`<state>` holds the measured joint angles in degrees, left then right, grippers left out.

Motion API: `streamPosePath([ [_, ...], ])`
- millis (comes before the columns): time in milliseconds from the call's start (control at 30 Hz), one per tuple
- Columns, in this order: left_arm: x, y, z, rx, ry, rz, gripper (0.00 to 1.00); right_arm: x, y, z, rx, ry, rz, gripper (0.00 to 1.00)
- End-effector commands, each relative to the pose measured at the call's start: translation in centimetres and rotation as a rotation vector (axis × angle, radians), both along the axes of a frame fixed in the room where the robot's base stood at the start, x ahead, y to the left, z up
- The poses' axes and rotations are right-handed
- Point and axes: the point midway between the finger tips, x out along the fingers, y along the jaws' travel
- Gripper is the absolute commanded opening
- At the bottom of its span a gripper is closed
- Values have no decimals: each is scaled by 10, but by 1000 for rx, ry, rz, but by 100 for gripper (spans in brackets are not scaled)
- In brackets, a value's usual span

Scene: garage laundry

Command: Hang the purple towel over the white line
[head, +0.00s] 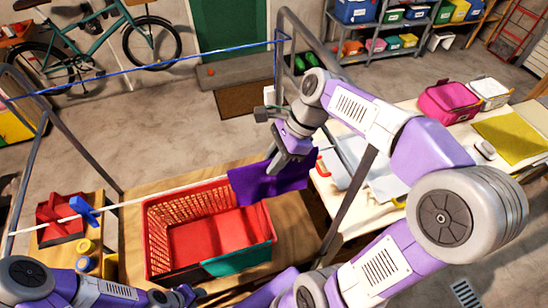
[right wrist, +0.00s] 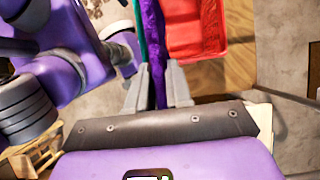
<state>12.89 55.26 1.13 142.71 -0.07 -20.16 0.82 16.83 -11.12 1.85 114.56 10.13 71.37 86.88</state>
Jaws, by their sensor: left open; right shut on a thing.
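The purple towel (head: 268,184) hangs from my right gripper (head: 287,162), which is shut on its upper edge. In the right wrist view the towel (right wrist: 153,45) is a narrow strip between the fingers of the right gripper (right wrist: 155,92). The white line (head: 160,194) runs from the lower left frame post and meets the towel's left edge. The towel hides the line there, so I cannot tell whether it lies over it or in front of it. My left gripper (head: 183,294) is low at the bottom, left of centre, open and partly hidden.
A red basket (head: 158,240) with red and teal cloth stands on the wooden table below the line. A blue line (head: 150,66) spans the frame behind. A white table (head: 408,107) with boxes is at right.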

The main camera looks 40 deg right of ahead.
Motion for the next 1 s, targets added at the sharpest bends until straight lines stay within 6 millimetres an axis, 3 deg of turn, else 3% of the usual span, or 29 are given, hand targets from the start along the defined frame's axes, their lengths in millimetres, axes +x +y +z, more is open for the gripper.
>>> streamPosePath([
  [333, 0, 0, -1, 0, 0, 0, 43, 0, 0, -1, 0, 0, 0, 0],
  [367, 0, 0, -1, 0, 0, 0, 43, 0, 0, -1, 0, 0, 0, 23],
  [533, 0, 0, -1, 0, 0, 0, 43, 0, 0, -1, 0, 0, 0, 49],
  [833, 0, 0, -1, 0, 0, 0, 43, 0, -1, 0, 0, -1, 0, 49],
  [1000, 0, 0, 2, 0, 0, 0, 43, -2, -10, 17, -1, -4, -2, 49],
])
